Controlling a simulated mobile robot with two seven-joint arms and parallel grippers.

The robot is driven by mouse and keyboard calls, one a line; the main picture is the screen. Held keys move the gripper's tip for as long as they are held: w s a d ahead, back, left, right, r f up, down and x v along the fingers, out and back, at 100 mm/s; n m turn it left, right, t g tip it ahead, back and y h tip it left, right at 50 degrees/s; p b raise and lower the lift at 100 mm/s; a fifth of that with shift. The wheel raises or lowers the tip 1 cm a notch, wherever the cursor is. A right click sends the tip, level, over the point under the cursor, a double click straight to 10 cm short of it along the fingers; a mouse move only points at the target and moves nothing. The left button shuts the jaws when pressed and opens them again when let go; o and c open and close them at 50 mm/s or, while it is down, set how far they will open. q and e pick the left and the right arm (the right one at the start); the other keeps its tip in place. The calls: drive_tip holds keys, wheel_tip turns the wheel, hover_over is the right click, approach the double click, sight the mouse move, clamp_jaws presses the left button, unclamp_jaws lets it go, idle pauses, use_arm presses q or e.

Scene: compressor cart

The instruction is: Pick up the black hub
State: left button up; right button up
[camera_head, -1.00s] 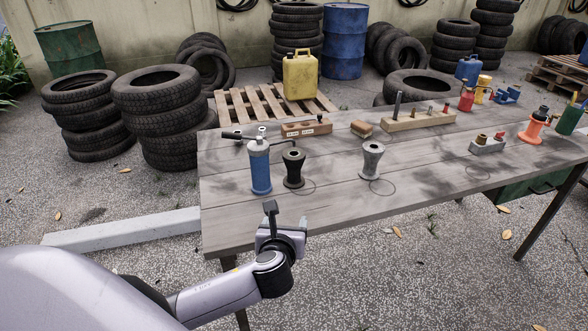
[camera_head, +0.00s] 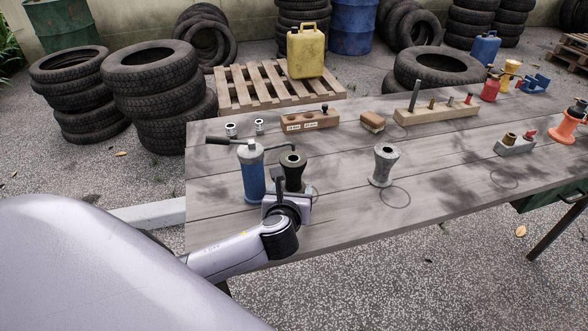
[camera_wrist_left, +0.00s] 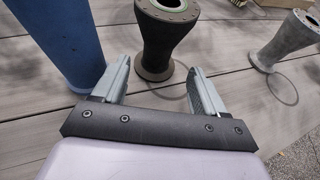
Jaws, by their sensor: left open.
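The black hub (camera_head: 293,170) is a dark, waisted spool standing upright on the table, just right of a blue cylinder. In the left wrist view the hub (camera_wrist_left: 160,45) stands beyond and between my open fingers, its base in front of the fingertips. My left gripper (camera_head: 279,184) is open and empty, close to the near side of the hub, and hides its lower part in the head view. It also shows in the left wrist view (camera_wrist_left: 157,82). My right gripper is not in view.
The blue cylinder (camera_head: 252,175) with a black handle stands close at the left of the hub. A grey hub (camera_head: 384,165) stands to the right. Wooden blocks (camera_head: 309,121) lie behind. The table (camera_head: 340,210) is bare between the two hubs.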

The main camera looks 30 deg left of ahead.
sight(292, 184)
use_arm(q)
drive_tip(key=shift+b+x, duration=0.5)
drive_tip(key=shift+x, duration=2.45)
drive_tip(key=shift+s+a+f, duration=0.15)
drive_tip(key=shift+s+f, duration=0.05)
drive_tip(key=shift+c, duration=0.3)
drive_tip(key=c, duration=1.1)
clamp_jaws()
drive_tip(key=shift+r, duration=0.1)
